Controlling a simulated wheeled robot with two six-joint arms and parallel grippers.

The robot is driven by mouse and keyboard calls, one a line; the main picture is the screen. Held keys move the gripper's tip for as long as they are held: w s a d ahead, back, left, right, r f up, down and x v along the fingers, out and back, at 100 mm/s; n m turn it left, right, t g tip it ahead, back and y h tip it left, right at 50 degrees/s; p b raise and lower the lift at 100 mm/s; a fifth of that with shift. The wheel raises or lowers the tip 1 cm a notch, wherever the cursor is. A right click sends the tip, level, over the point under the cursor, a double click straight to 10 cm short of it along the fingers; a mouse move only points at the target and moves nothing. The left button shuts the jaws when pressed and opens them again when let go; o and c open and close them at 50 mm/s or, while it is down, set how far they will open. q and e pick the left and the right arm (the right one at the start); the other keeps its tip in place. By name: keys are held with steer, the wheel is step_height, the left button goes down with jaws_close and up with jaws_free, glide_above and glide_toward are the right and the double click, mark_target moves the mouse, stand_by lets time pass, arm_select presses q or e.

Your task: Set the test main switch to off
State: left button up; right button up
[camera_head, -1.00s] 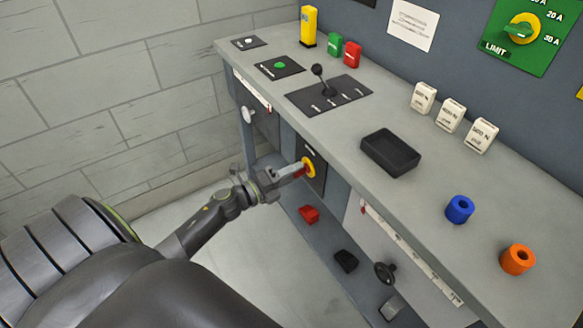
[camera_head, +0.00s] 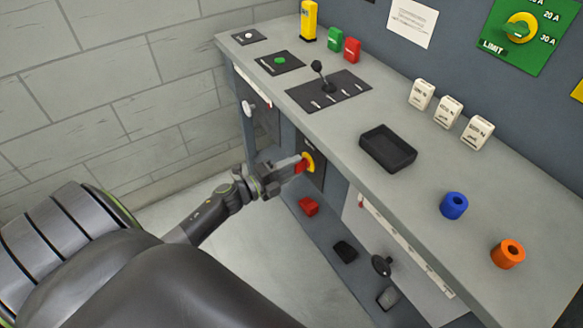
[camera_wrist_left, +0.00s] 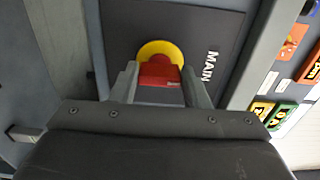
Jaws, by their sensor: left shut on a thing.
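The main switch (camera_wrist_left: 160,72) has a red handle on a yellow round plate, mounted on a dark panel marked MAIN (camera_wrist_left: 209,66). In the head view its yellow plate (camera_head: 310,161) shows on the bench's front, below the worktop. My left gripper (camera_wrist_left: 155,82) is shut on the red handle, with one finger on each side of it. In the head view my left gripper (camera_head: 296,166) reaches the switch from the left. The handle is partly hidden by the fingers, and I cannot read any on or off marks. My right gripper is not in view.
The grey worktop (camera_head: 290,112) overhangs the switch. It carries a lever panel (camera_head: 328,91), a black tray (camera_head: 388,149), and blue (camera_head: 453,205) and orange (camera_head: 508,253) rings. A lower shelf (camera_head: 322,231) holds a red block (camera_head: 308,207). Open floor lies left of the bench.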

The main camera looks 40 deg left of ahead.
arm_select(q)
steer(key=o, duration=0.8)
steer(key=shift+o, duration=0.9)
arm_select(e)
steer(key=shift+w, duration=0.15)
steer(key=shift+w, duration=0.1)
arm_select(q)
steer(key=b+v, duration=0.1)
steer(key=v, duration=1.6)
steer(key=shift+s+b, duration=0.15)
steer(key=shift+b, duration=0.25)
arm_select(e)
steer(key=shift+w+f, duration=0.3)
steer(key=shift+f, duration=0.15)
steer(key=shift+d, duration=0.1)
